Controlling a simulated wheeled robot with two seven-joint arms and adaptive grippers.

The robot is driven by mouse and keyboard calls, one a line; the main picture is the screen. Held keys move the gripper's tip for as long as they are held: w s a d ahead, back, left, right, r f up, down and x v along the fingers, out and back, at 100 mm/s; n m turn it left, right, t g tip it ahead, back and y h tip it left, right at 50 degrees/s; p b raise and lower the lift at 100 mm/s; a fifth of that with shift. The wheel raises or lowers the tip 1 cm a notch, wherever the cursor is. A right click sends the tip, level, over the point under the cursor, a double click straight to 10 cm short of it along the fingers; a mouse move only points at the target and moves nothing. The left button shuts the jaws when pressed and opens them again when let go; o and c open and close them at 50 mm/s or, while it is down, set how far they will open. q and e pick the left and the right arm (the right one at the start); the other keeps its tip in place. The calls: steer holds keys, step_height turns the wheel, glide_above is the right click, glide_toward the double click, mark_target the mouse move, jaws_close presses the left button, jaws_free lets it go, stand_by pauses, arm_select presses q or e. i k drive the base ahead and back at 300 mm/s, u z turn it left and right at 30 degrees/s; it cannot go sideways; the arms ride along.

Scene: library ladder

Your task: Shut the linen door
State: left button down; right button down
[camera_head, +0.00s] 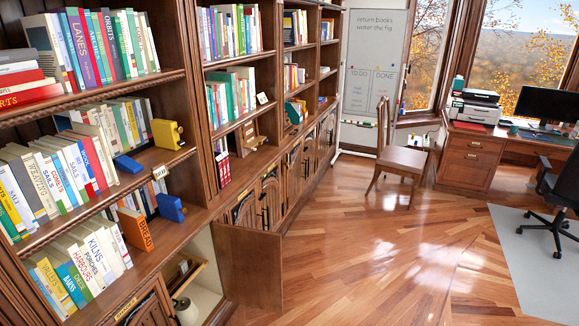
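A plain brown wooden cupboard door (252,272) stands open at the foot of the bookcase. It sticks out from the bookcase front into the room, over the floor. I cannot read a label that marks it as the linen door. The open compartment (206,298) beside it has pale inner walls. Inside are a wooden tray-like thing (190,277) and a white jug or kettle (186,311), partly cut off by the frame. Neither of my grippers is in view.
The bookcase (190,150) runs along the left, with books, blue and yellow bookends and other low cupboard doors (271,203). The wooden floor (385,255) right of the open door is clear. A chair (399,160), desk (472,157) and office chair (560,190) stand farther off.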

mark_target(251, 259)
steer(key=z, duration=0.65)
steer(key=i, duration=4.65)
steer(key=u, duration=4.05)
steer(key=i, duration=0.45)
steer(key=u, duration=0.45)
